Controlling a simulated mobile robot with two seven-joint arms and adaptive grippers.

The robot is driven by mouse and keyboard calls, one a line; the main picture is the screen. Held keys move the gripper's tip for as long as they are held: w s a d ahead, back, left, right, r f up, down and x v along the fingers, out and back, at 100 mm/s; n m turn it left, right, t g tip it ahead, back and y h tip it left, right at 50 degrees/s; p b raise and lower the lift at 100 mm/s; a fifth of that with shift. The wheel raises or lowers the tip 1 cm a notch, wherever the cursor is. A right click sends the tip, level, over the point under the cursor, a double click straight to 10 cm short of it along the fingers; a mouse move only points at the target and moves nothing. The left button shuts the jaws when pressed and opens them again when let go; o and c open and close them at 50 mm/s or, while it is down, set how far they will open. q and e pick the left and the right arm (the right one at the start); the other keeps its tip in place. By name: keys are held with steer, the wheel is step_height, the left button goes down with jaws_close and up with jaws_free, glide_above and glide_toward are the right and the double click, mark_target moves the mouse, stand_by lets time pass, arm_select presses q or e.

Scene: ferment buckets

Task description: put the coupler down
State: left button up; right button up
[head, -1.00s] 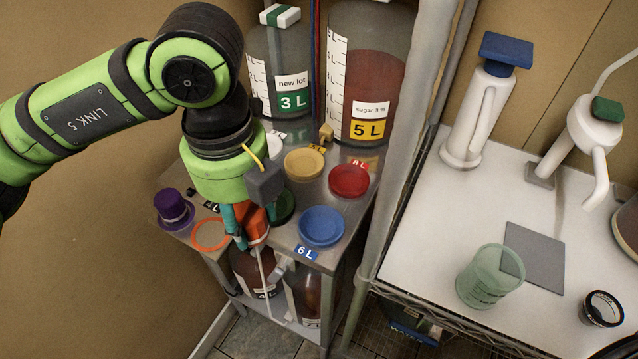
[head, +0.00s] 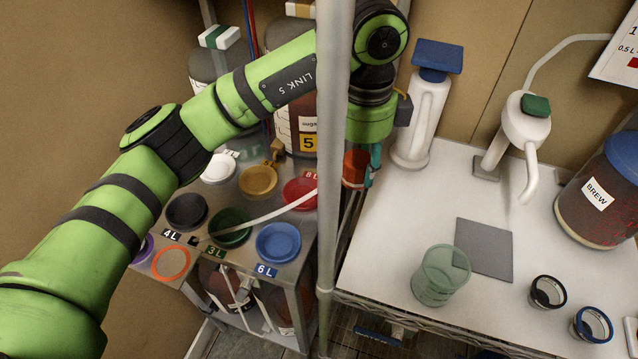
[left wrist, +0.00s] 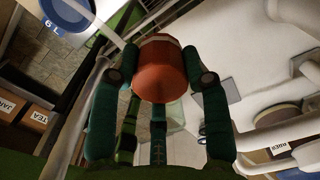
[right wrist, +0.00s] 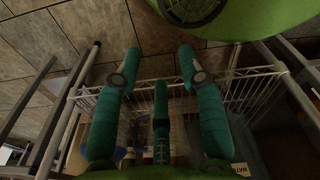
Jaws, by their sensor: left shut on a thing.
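The coupler (head: 353,170) is an orange-red cylinder with a pale hose (head: 275,213) running from it to the left. My left gripper (head: 357,180) is shut on it, over the left edge of the white table and partly behind the metal post. The left wrist view shows the coupler (left wrist: 162,72) pinched between the two teal fingers. What lies directly under it is hard to tell. My right gripper (right wrist: 158,62) shows only in its wrist view, fingers apart and nothing between them, with a wire shelf beyond.
The vertical post (head: 333,120) stands close to my left gripper. The white table (head: 385,245) holds a grey mat (head: 484,248), a green translucent cup (head: 440,277), white taps, two dark rings and a BREW vessel (head: 598,200). The steel bench at left has coloured lids and an orange ring (head: 171,263).

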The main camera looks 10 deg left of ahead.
arm_select(q)
steer(key=w+a+f+p, duration=0.1)
steer(key=a+f, duration=0.1)
steer(key=a, duration=0.1)
steer(key=w+a+f+p, duration=0.1)
steer(key=a+f, duration=0.1)
steer(key=a, duration=0.1)
steer(key=w+a+f+p, duration=0.1)
steer(key=a, duration=0.3)
steer(key=shift+w+f, duration=0.15)
steer(key=shift+f, duration=0.25)
steer(key=shift+a+f, duration=0.1)
steer(key=shift+f, duration=0.05)
step_height(320, 180, down, 3)
steer(key=shift+f+p, duration=0.1)
steer(key=shift+p, duration=0.7)
steer(key=shift+f, duration=0.6)
steer(key=o, duration=1.3)
steer(key=shift+c, duration=0.2)
arm_select(e)
steer(key=r, duration=0.4)
steer(key=shift+w+a+r, duration=0.25)
steer(key=shift+w+r, duration=0.05)
steer(key=shift+r, duration=0.1)
